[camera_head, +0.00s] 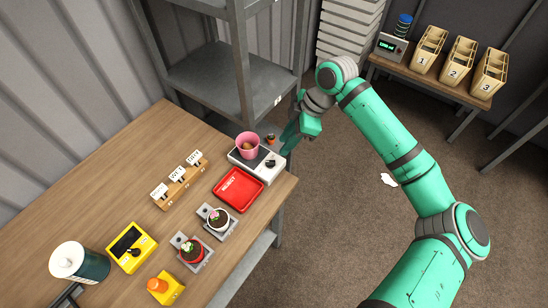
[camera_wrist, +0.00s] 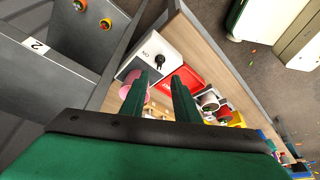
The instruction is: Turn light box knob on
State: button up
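A white box with a black knob (camera_head: 270,163) stands at the back right corner of the wooden table; I take it as the light box (camera_head: 246,168). A pink pot (camera_head: 247,144) stands at its far-left side. The wrist view shows the knob (camera_wrist: 160,62) on the white box (camera_wrist: 168,47), with small lettering that looks like "ON" beside it. My gripper (camera_wrist: 159,80) is open and empty, its two green fingers apart and pointing toward the box. In the head view my gripper (camera_head: 289,137) is beyond the box's right end, apart from the knob.
A red tray (camera_head: 238,189) lies just in front of the box. Two potted plants, a yellow device (camera_head: 131,246) and a row of labelled tags (camera_head: 179,181) are on the table (camera_head: 115,190). A grey metal shelf (camera_head: 207,75) rises close behind the box.

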aim_at(272, 161)
jog(key=x, duration=0.9)
jog(key=shift+a+f, duration=0.1)
jog(key=shift+f, duration=0.3)
grip_shut()
